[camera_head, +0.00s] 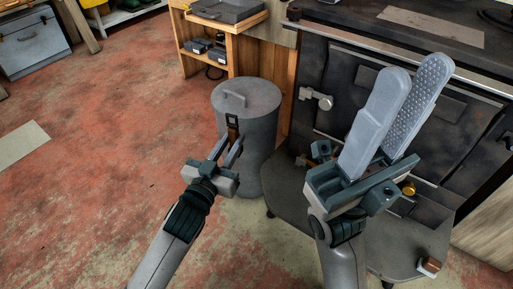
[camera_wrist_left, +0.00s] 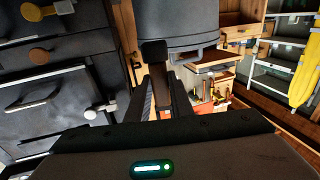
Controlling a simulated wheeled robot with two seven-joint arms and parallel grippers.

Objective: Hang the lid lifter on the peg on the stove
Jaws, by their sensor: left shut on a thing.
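My left gripper (camera_head: 232,150) is in front of the grey cylindrical bin and shut on a small dark and brown piece, which seems to be the lid lifter (camera_head: 232,121). The dark stove (camera_head: 395,110) stands at the right, clear of the left gripper. I cannot tell for sure which fitting is the peg. My right gripper (camera_head: 415,78) is open and empty in front of the stove, its fingers pointing up.
The grey bin (camera_head: 250,97) stands left of the stove, close behind the left gripper. A silver knob (camera_head: 318,98) sticks out of the stove front. A wooden shelf unit (camera_head: 225,45) is behind the bin. The red-grey floor at left is mostly open.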

